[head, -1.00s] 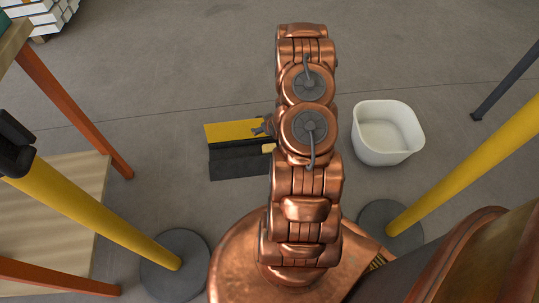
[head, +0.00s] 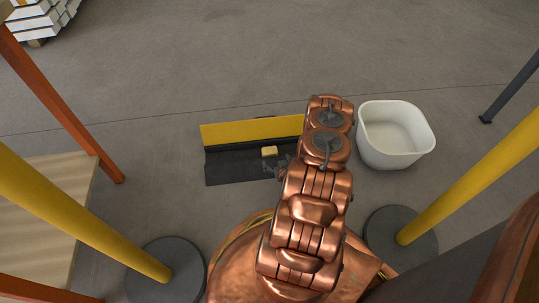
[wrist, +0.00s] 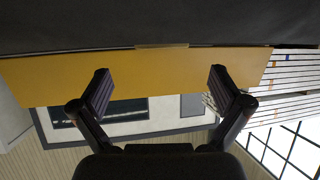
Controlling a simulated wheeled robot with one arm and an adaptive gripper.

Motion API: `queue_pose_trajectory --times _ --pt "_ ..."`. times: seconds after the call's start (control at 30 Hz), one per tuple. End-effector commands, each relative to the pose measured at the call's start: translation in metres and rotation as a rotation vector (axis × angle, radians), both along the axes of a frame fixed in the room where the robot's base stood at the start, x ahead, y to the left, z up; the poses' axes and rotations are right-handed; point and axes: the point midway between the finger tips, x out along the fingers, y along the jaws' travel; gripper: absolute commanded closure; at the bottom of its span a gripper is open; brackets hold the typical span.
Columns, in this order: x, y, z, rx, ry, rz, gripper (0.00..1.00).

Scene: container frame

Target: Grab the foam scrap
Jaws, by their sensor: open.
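The foam scrap (head: 269,151) is a small pale yellow block. In the head view it lies on the black part (head: 228,168) of a black and yellow piece on the floor, close below its yellow strip (head: 250,130). My gripper (head: 280,168) is just below and right of the scrap, partly hidden by my arm. In the wrist view my gripper (wrist: 160,80) has its two fingers wide apart with nothing between them. A thin tan strip, probably the foam scrap (wrist: 162,46), shows beyond the fingertips, at the edge between the dark surface and the yellow strip (wrist: 60,75).
A white tub (head: 393,135) stands on the floor right of my arm. Yellow posts on round dark bases stand at left (head: 85,220) and right (head: 470,180). An orange-legged table frame (head: 65,105) is at left. The floor beyond the black and yellow piece is clear.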

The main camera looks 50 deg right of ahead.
Motion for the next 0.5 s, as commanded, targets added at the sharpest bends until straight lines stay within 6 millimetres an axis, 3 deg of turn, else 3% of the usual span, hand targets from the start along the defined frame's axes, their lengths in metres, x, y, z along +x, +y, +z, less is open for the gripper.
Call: queue_pose_trajectory --times 0.5 --pt "0.046 -0.019 -0.018 -0.001 0.000 0.003 0.00"
